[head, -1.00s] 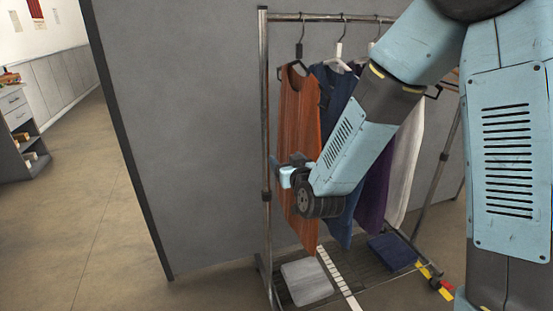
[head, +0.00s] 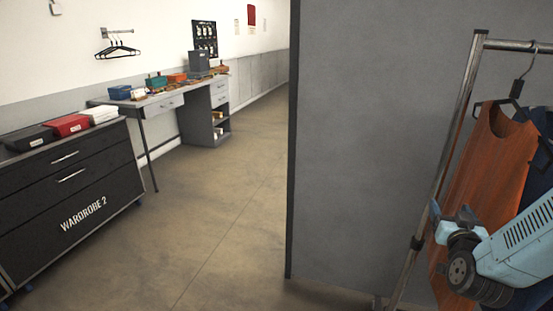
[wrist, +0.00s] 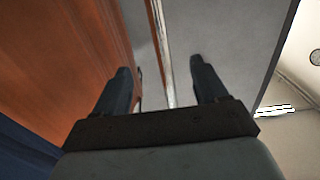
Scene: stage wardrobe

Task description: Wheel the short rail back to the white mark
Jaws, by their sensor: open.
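The short rail (head: 457,135) is a chrome garment rail at the right edge of the head view, cut off by the frame. Its near upright post (head: 449,160) looks tilted in this view. An orange garment (head: 487,165) and a dark blue one (head: 541,122) hang from it. My gripper (head: 447,218) is open beside the post, in front of the orange garment. In the wrist view the post (wrist: 159,45) shows between my two open fingers (wrist: 158,75); I cannot tell how deep it sits. No white mark shows on the visible floor.
A grey partition (head: 375,150) stands behind the rail. A black WARDROBE 2 drawer cabinet (head: 70,190) is at left, with a desk (head: 170,103) behind it holding coloured boxes. The floor (head: 215,220) between cabinet and partition is clear.

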